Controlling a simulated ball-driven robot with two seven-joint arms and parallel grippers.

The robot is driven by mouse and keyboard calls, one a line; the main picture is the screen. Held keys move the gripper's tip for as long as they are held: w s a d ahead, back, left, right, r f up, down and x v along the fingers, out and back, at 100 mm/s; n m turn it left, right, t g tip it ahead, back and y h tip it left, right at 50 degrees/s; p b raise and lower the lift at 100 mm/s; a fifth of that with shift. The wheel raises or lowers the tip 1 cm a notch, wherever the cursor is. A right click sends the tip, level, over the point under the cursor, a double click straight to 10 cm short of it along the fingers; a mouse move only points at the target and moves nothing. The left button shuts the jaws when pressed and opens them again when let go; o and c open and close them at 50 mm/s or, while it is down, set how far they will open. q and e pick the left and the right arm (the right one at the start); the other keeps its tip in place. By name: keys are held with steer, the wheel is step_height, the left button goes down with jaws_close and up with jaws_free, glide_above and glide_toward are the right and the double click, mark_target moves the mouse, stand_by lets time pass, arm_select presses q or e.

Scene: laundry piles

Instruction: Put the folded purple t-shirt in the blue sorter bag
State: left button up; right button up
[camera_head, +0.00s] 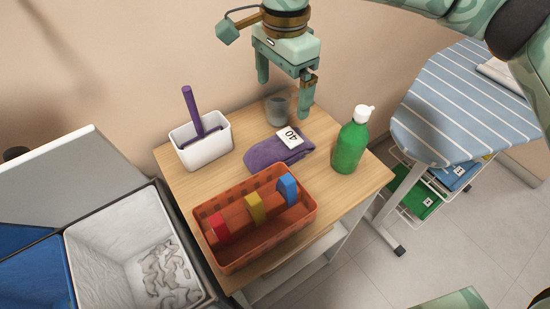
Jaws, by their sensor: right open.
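The folded purple t-shirt (272,153) lies on the wooden table top, with a white tag reading 40 on it. The blue sorter bag (35,275) is at the lower left, partly cut off by the picture's edge. My right gripper (284,97) is at the top middle, above the back of the table. Its two fingers are apart with nothing between them, and it is clear of the t-shirt. My left gripper is not in view.
On the table (178,182) stand a white caddy (205,150) with a purple handle, a grey cup (277,110), a green bottle (350,145) and an orange basket (260,243) in front of the t-shirt. A white bag (105,240) adjoins the blue one. An ironing board (460,100) is at right.

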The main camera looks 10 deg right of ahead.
mark_target(280, 142)
step_height(280, 142, down, 10)
steer(key=b, duration=0.3)
steer(key=shift+f+b, duration=0.25)
steer(key=shift+b, duration=0.15)
step_height(280, 142, down, 5)
steer(key=b, duration=0.2)
steer(key=shift+s+a+f+b, duration=0.1)
steer(key=shift+f+b, duration=0.05)
steer(key=shift+b, duration=0.25)
steer(key=shift+f, duration=0.3)
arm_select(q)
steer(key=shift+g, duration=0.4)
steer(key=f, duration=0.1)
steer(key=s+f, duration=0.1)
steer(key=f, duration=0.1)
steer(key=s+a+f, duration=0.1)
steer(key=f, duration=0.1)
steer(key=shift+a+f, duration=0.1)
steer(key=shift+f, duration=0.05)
arm_select(e)
steer(key=shift+r, duration=0.1)
steer(key=c, duration=1.2)
steer(key=shift+c, duration=0.2)
